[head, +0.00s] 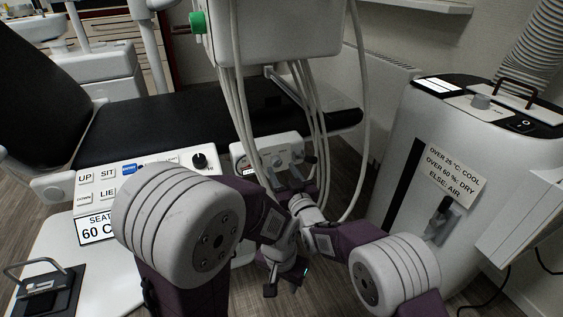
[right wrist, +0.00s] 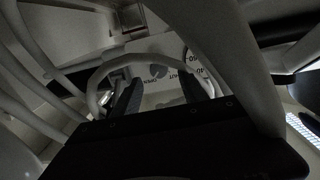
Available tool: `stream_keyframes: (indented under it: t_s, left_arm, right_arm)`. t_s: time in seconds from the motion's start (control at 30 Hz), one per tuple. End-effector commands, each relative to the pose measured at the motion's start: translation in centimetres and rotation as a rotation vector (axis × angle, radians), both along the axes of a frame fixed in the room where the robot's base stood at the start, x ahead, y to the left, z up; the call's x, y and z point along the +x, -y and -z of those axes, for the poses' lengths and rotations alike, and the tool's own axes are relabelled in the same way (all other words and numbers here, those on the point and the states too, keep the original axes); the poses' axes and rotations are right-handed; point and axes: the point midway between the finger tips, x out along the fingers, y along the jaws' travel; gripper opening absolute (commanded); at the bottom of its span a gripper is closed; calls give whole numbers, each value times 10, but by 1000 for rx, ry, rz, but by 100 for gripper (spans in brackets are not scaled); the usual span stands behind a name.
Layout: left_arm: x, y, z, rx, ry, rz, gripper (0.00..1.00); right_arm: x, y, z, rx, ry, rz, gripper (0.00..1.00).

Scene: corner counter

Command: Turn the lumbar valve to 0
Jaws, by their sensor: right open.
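A white box (head: 243,150) with small dials stands at the seat's front edge, behind the hanging hoses. I cannot read which of its controls is the lumbar valve. My right gripper (head: 295,166) is in front of this box, open and empty. In the right wrist view its two dark fingers (right wrist: 156,95) stand apart before a pale panel (right wrist: 140,47) with a grey dial-like mark (right wrist: 158,71) and partly hidden lettering. The gripper hides much of that panel. My left gripper (head: 285,283) hangs lower, over the floor; its jaw opening is unclear.
Several white hoses (head: 238,85) hang close around my right gripper and cross its wrist view. A seat panel with push buttons (head: 85,177) and a black knob (head: 199,160) is at left. A white machine (head: 440,130) stands at right.

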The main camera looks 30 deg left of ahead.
Motion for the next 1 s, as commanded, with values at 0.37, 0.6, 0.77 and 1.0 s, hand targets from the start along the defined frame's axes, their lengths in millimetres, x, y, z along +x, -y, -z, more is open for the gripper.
stream_keyframes:
  t_s: [0.37,0.6,0.77,1.0]
  left_arm:
    - [0,0,20,0,-1,0,36]
    - [0,0,20,0,-1,0,36]
    - [0,0,20,0,-1,0,36]
    - [0,0,18,0,-1,0,36]
  right_arm:
    - [18,-19,6,-4,-3,0,51]
    - [18,-19,5,-4,-3,0,29]
    - [18,-19,5,-4,-3,0,0]
    - [18,-19,5,-21,15,0,0]
